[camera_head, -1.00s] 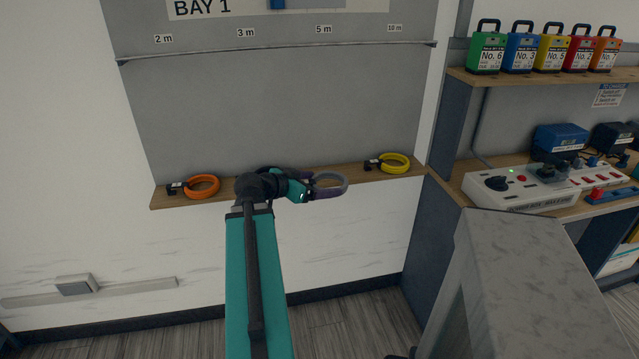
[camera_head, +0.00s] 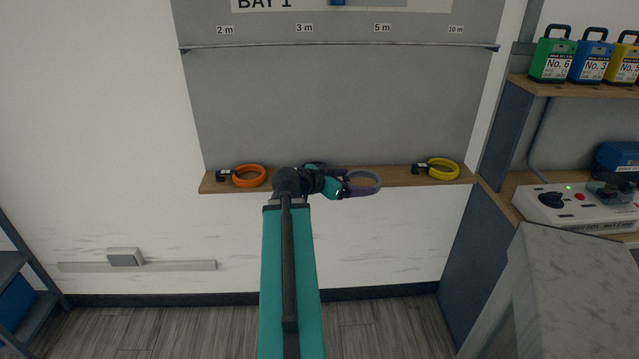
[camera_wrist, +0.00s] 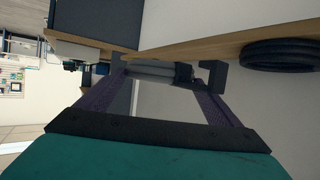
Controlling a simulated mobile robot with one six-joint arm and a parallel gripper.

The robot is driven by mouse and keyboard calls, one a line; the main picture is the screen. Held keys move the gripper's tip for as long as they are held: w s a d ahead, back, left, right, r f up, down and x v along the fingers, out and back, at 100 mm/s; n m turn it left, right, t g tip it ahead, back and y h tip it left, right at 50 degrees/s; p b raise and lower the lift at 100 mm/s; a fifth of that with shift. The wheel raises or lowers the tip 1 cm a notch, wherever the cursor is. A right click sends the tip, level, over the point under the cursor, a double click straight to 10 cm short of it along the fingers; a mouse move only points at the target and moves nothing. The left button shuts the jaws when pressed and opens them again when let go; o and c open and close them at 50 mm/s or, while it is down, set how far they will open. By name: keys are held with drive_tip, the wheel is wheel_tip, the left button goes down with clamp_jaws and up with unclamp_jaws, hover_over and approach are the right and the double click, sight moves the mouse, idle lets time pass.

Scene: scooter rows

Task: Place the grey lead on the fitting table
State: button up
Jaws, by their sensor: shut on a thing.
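My gripper (camera_head: 366,184) is shut on the grey lead (camera_head: 365,177), a coiled ring, in front of the wooden ledge under the Bay 1 panel. In the wrist view the grey lead (camera_wrist: 155,69) lies between the two purple fingers, with a dark plug end at right. I cannot tell whether it still touches the ledge. No table is clearly identifiable as the fitting table; a mottled grey slab (camera_head: 580,275) stands at the lower right.
An orange lead (camera_head: 249,176) and a yellow lead (camera_head: 442,169) lie on the wooden ledge (camera_head: 396,178) either side of my gripper. A bench with a white tester (camera_head: 575,209) stands at the right. A dark shelf unit (camera_head: 22,265) is at far left. Floor between is clear.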

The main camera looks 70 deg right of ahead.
drive_tip(key=w+a+n+t+h, duration=0.1)
drive_tip(key=w+a+n+t, duration=0.2)
drive_tip(key=w, duration=0.9)
drive_tip(key=w+a+n+t+h, duration=0.1)
drive_tip(key=w+a+n+t, duration=0.25)
drive_tip(key=w, duration=0.85)
drive_tip(key=w+a+r+n+t+y, duration=0.1)
drive_tip(key=w+a+n+t, duration=0.2)
drive_tip(key=w+a, duration=0.55)
drive_tip(key=w+a+n+t+y, duration=0.15)
drive_tip(key=w+a+t, duration=0.35)
drive_tip(key=w, duration=0.7)
drive_tip(key=w+a+r+n+t+y, duration=0.2)
drive_tip(key=w+a, duration=0.4)
drive_tip(key=a, duration=0.9)
drive_tip(key=w+a+r+n+t+y, duration=0.2)
drive_tip(key=w+a+n+y, duration=0.3)
drive_tip(key=a, duration=1.1)
drive_tip(key=w+a+r+n+t+y, duration=0.2)
drive_tip(key=w+a+r+n+y, duration=0.2)
drive_tip(key=a, duration=1.1)
drive_tip(key=w+n, duration=0.2)
drive_tip(key=w, duration=0.2)
drive_tip(key=shift+a, duration=0.25)
drive_tip(key=shift+s, duration=0.1)
